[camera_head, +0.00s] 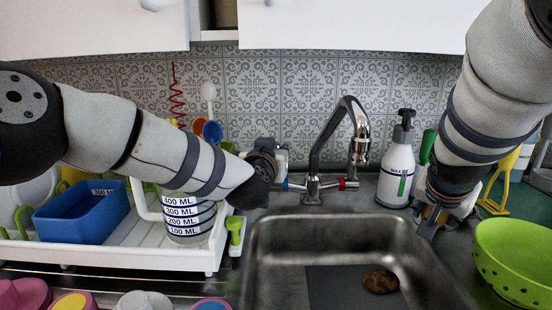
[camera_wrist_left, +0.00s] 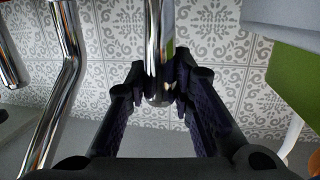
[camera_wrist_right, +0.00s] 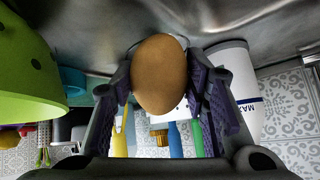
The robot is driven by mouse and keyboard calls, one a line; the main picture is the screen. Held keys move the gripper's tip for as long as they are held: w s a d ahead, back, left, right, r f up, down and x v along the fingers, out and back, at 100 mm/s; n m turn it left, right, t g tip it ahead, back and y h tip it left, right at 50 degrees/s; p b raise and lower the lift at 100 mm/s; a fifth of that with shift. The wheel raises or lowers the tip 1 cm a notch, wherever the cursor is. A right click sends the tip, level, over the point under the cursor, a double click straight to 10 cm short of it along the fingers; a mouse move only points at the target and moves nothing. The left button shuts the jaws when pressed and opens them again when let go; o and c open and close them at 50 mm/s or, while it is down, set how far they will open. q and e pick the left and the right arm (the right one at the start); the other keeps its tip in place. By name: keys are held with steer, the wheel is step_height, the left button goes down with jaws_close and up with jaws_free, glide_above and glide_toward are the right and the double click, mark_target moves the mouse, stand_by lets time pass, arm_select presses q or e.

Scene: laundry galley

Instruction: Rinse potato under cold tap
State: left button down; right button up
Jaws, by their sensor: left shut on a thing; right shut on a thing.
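My left gripper (camera_head: 268,180) is at the left, blue-marked side of the chrome tap (camera_head: 314,160). In the left wrist view its fingers (camera_wrist_left: 160,98) close around a chrome tap part (camera_wrist_left: 158,45), apparently the cold handle; the exact contact is hidden. No water shows at the spout. My right gripper (camera_head: 433,215) is at the sink's right rim. In the right wrist view it is shut on a smooth brown oval thing (camera_wrist_right: 160,75), apparently the potato. A darker, lumpy, potato-like thing (camera_head: 380,281) lies in the sink (camera_head: 262,265).
A white soap bottle (camera_head: 395,170) stands behind the sink, near my right gripper. A green colander bowl (camera_head: 515,262) is at the right. At the left a white rack (camera_head: 110,255) holds a blue tub (camera_head: 85,215) and a measuring jug (camera_head: 188,222). The sink's middle is open.

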arm_select(q)
steer(key=shift+s+d+r, duration=0.1)
steer(key=shift+s+r, duration=0.05)
steer(key=shift+s, duration=0.05)
arm_select(e)
steer(key=shift+s+r, duration=0.45)
arm_select(q)
steer(key=shift+w+g, duration=0.2)
steer(key=shift+g, duration=0.2)
arm_select(e)
steer(key=shift+w+r, duration=0.1)
steer(key=shift+r, duration=0.1)
arm_select(q)
steer(key=shift+w, duration=0.35)
arm_select(e)
steer(key=shift+w+a+f, duration=0.1)
steer(key=shift+w, duration=0.15)
arm_select(q)
steer(key=c, duration=1.4)
jaws_free()
steer(key=shift+o, duration=0.2)
steer(key=v, duration=1.2)
